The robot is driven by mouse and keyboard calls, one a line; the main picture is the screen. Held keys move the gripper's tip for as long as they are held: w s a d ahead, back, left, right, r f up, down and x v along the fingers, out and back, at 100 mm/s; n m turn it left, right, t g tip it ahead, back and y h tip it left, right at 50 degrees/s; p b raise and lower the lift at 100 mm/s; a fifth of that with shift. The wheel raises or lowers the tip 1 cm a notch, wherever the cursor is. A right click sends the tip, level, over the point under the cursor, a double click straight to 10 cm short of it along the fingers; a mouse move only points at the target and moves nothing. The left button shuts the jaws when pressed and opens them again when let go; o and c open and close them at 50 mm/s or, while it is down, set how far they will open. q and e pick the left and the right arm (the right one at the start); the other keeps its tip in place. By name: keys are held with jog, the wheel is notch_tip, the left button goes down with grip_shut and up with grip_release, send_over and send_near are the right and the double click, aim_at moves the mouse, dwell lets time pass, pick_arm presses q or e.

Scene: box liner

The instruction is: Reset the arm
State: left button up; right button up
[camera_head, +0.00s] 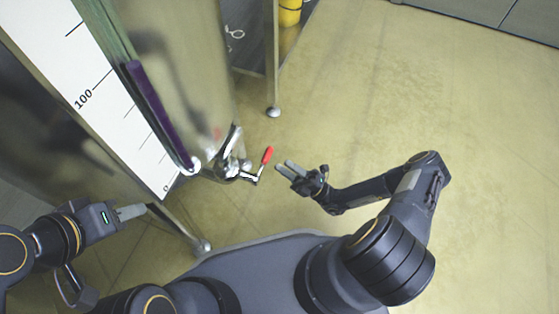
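My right arm bends in from the right. My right gripper (284,166) points up and left, with its two fingers apart and nothing between them. Its tips are just right of the red valve handle (267,155) and look separate from it, though the depth between them is hard to judge. My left gripper (140,211) is at the lower left, by the foot of the tank's gauge. Its fingers are seen edge-on as one pale block, so their opening is hidden. No object shows in it.
A shiny metal tank (185,80) stands at the upper left, with a white gauge strip (70,60) marked 100 and 0. A metal valve (230,168) is at its lower edge. A table leg (272,60) stands behind. The yellowish floor (400,90) at the right is clear.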

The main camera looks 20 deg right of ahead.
jog(key=shift+d, duration=0.1)
dwell(0.5)
jog(key=s+d+r+n+g+h, duration=0.1)
jog(key=s+r+n+g+h, duration=0.1)
jog(key=r+n+g, duration=0.85)
jog(key=s+d+r+n+g+h, duration=0.1)
jog(key=s+r+n+g+h, duration=0.15)
jog(key=r+n+g, duration=0.8)
jog(key=s+d+r+n+t+h, duration=0.2)
jog(key=s+r+n+t+h, duration=0.3)
jog(key=n, duration=0.5)
jog(key=s+d+r+n+t+h, duration=0.2)
jog(key=s+r+n+t+h, duration=0.2)
jog(key=s+n+t+h, duration=0.5)
notch_tip(320, 180, up, 38)
jog(key=w+n+g+y+p, duration=0.2)
jog(key=p, duration=3.6)
jog(key=shift+d+f, duration=0.2)
jog(key=shift+y, duration=0.25)
